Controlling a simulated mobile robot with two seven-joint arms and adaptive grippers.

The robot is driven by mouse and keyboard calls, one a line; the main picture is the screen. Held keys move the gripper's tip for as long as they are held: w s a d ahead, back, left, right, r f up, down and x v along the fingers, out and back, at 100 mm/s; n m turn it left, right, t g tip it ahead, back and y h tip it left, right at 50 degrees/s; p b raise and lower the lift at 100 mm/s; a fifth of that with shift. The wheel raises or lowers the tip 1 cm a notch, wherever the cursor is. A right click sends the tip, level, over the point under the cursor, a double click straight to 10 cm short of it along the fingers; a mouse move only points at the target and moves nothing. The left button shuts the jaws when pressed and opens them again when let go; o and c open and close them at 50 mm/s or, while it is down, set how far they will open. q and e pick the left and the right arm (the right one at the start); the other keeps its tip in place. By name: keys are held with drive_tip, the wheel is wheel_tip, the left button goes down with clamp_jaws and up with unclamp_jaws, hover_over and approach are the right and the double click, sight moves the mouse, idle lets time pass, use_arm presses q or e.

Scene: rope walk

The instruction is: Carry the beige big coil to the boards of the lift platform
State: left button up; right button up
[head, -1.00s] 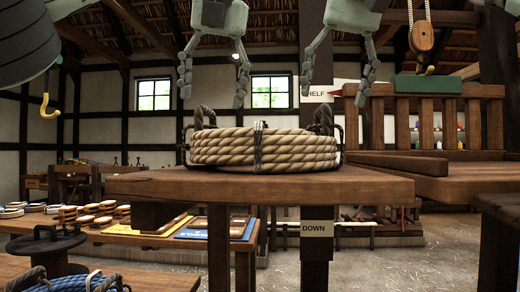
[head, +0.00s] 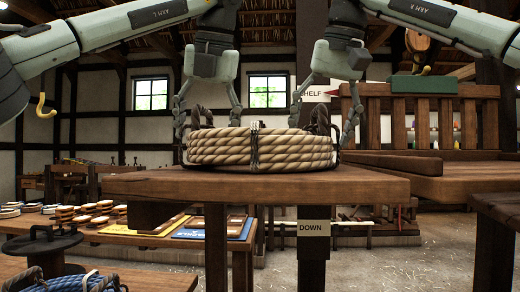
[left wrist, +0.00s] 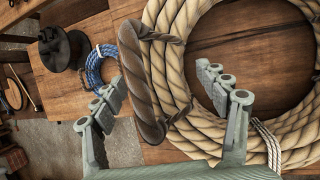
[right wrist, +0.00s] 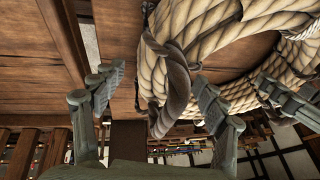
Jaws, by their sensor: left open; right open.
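The beige big coil (head: 215,148) lies on a wooden table (head: 150,184), with dark bindings and a dark rope handle at each side. My left gripper (head: 209,122) is open, above the coil's left side; in the left wrist view its fingers (left wrist: 165,90) stand either side of the left handle (left wrist: 143,85). My right gripper (head: 322,125) is open above the coil's right side; in the right wrist view its fingers (right wrist: 160,85) stand either side of the right handle (right wrist: 175,75). The boards of the lift platform (head: 440,188) seem to be those right of the table.
A slatted wooden rail (head: 425,118) stands behind the boards at right. A dark spool (head: 42,245) and a blue coil (head: 80,283) sit on a lower bench at left. A "DOWN" sign (head: 312,228) hangs below the table.

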use_arm(q)
drive_tip(key=shift+c, duration=0.5)
use_arm(e)
drive_tip(key=shift+c, duration=0.5)
use_arm(q)
clamp_jaws()
use_arm(e)
clamp_jaws()
use_arm(q)
drive_tip(key=shift+r, duration=0.1)
use_arm(e)
drive_tip(key=shift+r, duration=0.1)
